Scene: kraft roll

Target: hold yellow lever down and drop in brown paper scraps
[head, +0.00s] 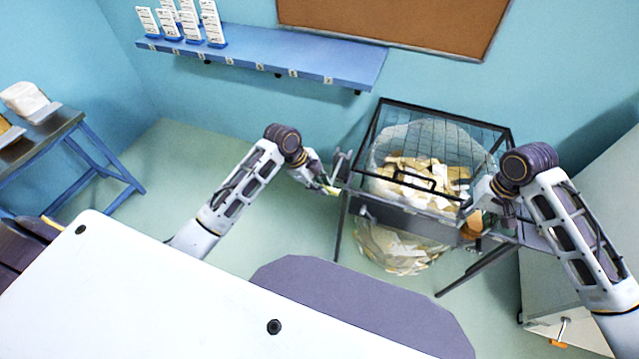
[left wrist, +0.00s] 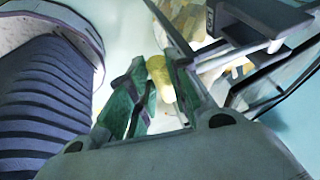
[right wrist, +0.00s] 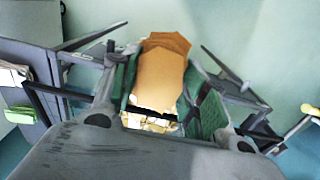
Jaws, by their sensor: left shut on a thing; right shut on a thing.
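The yellow lever (head: 332,190) is at the left side of a black-framed bin (head: 340,225). My left gripper (head: 324,184) is shut on it; the left wrist view shows the yellow lever (left wrist: 158,74) between green finger pads. My right gripper (head: 482,208) is at the bin's front right corner, shut on a brown paper scrap (right wrist: 160,72). The scrap also shows in the head view (head: 471,224). A clear bag (head: 398,250) full of pale and tan scraps hangs in the bin. A black wire mesh lid (head: 440,122) with a handle is over it; I cannot tell how far it is open.
A white table (head: 180,290) fills the near left. A blue shelf (head: 290,62) with white cards runs along the wall, below a corkboard (head: 400,20). A side table (head: 60,125) stands at left, a pale cabinet (head: 570,270) at right. Floor between the side table and bin is clear.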

